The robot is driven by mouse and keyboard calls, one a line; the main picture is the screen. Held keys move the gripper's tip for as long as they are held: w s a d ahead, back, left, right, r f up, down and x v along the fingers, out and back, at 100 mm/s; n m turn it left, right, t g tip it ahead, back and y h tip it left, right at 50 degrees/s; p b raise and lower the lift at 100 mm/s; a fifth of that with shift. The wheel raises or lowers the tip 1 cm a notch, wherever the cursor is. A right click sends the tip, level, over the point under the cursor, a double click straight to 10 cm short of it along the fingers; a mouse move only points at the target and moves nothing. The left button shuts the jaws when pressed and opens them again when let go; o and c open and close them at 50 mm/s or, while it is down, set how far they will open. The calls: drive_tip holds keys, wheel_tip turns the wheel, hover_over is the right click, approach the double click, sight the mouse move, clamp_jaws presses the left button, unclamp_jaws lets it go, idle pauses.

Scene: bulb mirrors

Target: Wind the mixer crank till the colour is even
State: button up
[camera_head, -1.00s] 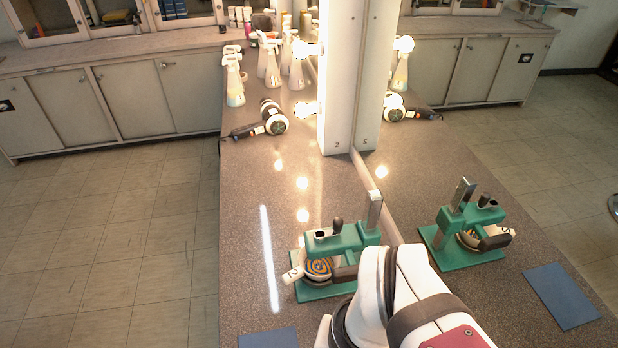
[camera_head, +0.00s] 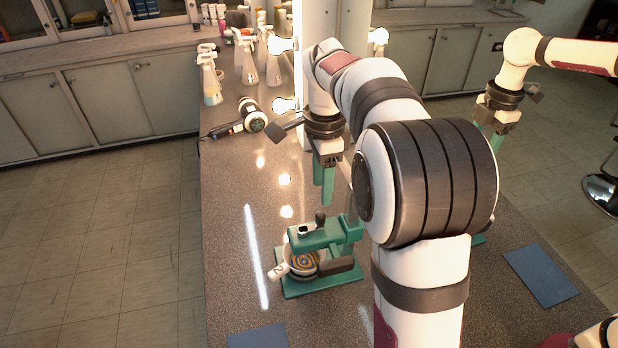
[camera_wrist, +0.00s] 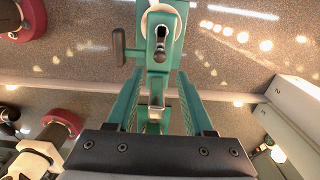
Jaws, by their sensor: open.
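The teal mixer (camera_head: 330,236) stands on its teal base on the counter. An upright dark knob (camera_head: 320,217), which looks like the crank's grip, is on top of its arm; it also shows in the wrist view (camera_wrist: 160,52). The bowl (camera_head: 303,263) under the arm holds separate blue, orange and pale swirls. A dark grey handle (camera_head: 337,267) sticks out to the right. My gripper (camera_head: 324,198) is open and empty, pointing down above and behind the mixer. In the wrist view its teal fingers (camera_wrist: 156,97) lie either side of the mixer's metal post, seen below.
A mirror runs along the right of the counter and reflects my arm. Lit bulbs (camera_head: 283,105) project from the mirror frame. A blue mat (camera_head: 257,337) lies in front; counter left of the mixer is clear.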

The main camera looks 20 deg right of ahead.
sight(321, 213)
wheel_tip(321, 213, down, 8)
drive_tip(key=shift+r, duration=0.25)
drive_tip(key=shift+f, duration=0.15)
drive_tip(key=shift+f, duration=0.15)
clamp_jaws()
idle(0.3)
drive_tip(key=s, duration=0.1)
drive_tip(key=s+a, duration=0.1)
drive_tip(key=s, duration=0.1)
drive_tip(key=shift+s+a, duration=0.1)
drive_tip(key=shift+a, duration=0.25)
drive_tip(key=shift+w+a, duration=0.15)
drive_tip(key=shift+a, duration=1.1)
drive_tip(key=shift+w+a, duration=0.1)
drive_tip(key=shift+a, duration=1.15)
